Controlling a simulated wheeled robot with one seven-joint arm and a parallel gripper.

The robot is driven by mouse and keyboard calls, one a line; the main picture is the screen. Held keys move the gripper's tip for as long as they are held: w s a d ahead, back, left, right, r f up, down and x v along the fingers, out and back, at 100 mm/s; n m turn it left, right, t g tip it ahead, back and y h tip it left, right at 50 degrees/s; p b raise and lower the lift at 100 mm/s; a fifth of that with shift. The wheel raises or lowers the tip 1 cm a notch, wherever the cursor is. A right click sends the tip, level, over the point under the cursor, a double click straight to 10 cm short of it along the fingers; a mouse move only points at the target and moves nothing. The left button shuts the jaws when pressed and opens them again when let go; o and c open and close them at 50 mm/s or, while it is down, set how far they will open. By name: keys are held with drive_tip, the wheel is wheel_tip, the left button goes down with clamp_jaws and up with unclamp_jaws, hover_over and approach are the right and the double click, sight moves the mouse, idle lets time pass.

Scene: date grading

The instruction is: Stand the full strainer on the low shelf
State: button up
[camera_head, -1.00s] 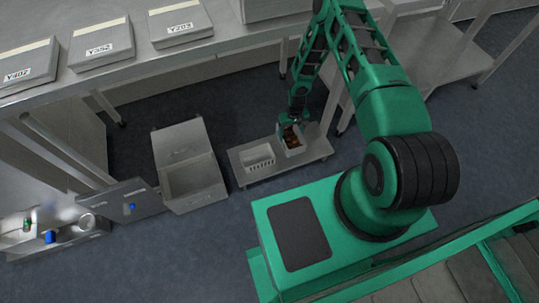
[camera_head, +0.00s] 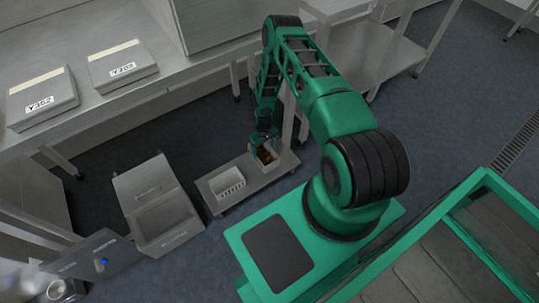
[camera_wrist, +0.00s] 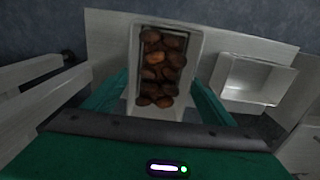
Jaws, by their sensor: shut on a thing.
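The full strainer (camera_head: 271,164) is a pale rectangular basket heaped with brown dates. It also shows in the wrist view (camera_wrist: 194,48), between the green fingers of my gripper (camera_head: 263,141). My gripper is shut on it and reaches down from above. The low shelf (camera_head: 247,187) is a grey slab near the floor. The strainer looks level over its right part in the head view. I cannot tell whether its base touches the shelf; the underside is hidden.
An empty white strainer (camera_head: 228,184) stands on the shelf's left part. An open grey box (camera_head: 165,222) sits on the floor to the left. A steel table (camera_head: 120,100) with labelled boxes runs behind, its legs close behind the shelf.

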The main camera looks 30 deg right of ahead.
sight(271, 148)
drive_tip(key=d+f, duration=0.2)
drive_tip(key=d, duration=0.1)
drive_tip(key=d+f, duration=0.1)
drive_tip(key=d, duration=0.1)
drive_tip(key=shift+w, duration=0.25)
drive_tip(key=shift+f, duration=2)
drive_tip(key=shift+f, duration=0.1)
drive_tip(key=o, duration=1.8)
wheel_tip(271, 148, up, 12)
drive_tip(key=shift+r, duration=0.15)
